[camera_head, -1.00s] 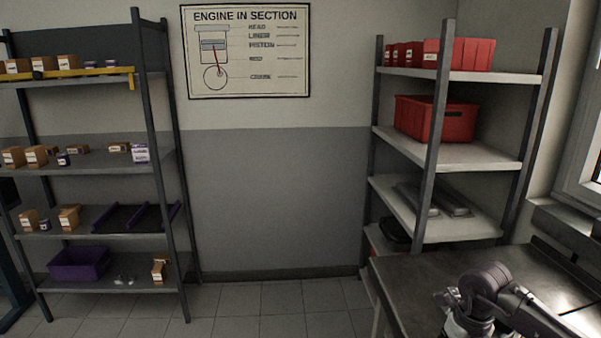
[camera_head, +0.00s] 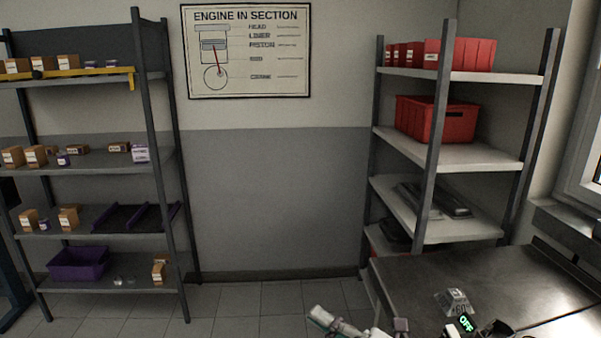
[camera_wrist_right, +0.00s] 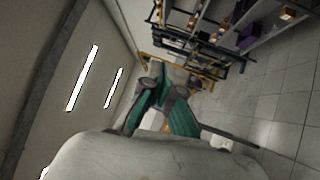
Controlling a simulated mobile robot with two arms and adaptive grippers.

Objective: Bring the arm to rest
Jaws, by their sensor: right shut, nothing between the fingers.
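My left gripper is in neither view.
A grey rack (camera_head: 156,110) with boxes stands left. A rack (camera_head: 437,130) with red bins stands right. Floor between them is clear.

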